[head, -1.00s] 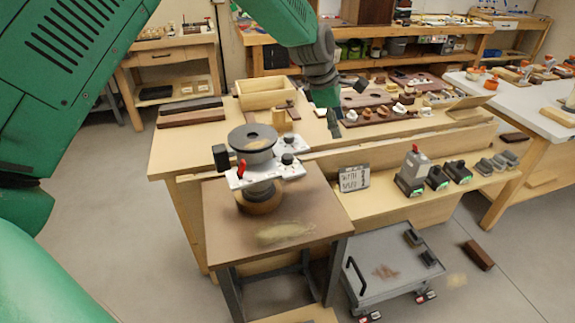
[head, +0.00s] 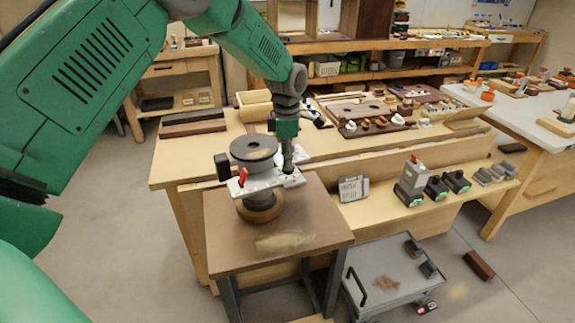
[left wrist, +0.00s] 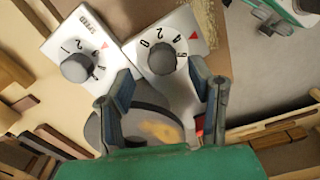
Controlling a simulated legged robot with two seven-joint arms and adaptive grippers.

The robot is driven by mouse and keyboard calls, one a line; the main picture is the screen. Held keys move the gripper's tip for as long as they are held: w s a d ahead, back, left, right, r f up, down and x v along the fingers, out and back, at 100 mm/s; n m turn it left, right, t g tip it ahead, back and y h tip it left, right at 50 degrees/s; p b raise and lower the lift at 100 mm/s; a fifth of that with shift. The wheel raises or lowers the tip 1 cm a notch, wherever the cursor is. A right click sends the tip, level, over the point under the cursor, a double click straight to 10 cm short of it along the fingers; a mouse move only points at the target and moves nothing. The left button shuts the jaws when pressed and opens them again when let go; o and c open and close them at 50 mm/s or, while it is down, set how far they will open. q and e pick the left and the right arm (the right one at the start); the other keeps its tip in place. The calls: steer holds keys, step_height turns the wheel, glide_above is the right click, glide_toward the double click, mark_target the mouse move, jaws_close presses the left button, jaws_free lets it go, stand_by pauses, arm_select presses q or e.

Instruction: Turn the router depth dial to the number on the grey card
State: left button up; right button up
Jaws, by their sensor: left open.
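The router (head: 254,150) stands on a small brown-topped table, with a white plate carrying dials. In the left wrist view, a dark round knob (left wrist: 162,58) sits on a white dial face with digits and a red triangle mark. A second knob (left wrist: 76,67), labelled SPEED, is to its left. My left gripper (head: 287,166) is over the plate's right end. In the left wrist view its open fingers (left wrist: 160,70) lie either side of the unlabelled knob; I cannot tell whether they touch it. The grey card (head: 353,188) stands on the bench ledge, its writing too small to read.
The router's table (head: 275,225) has bare top in front. Dark battery-like blocks (head: 436,188) and a grey-and-red device (head: 412,181) sit on the ledge to the right. A grey cart (head: 390,283) stands below. Wooden pieces crowd the bench behind.

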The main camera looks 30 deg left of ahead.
arm_select(q)
step_height(320, 180, down, 2)
steer(key=shift+d+f, duration=0.1)
steer(key=shift+d, duration=0.05)
steer(key=shift+d+f, duration=0.2)
steer(key=shift+f, duration=0.15)
steer(key=shift+c, duration=0.5)
steer(key=shift+a, duration=0.15)
jaws_close()
steer(key=shift+r, duration=0.1)
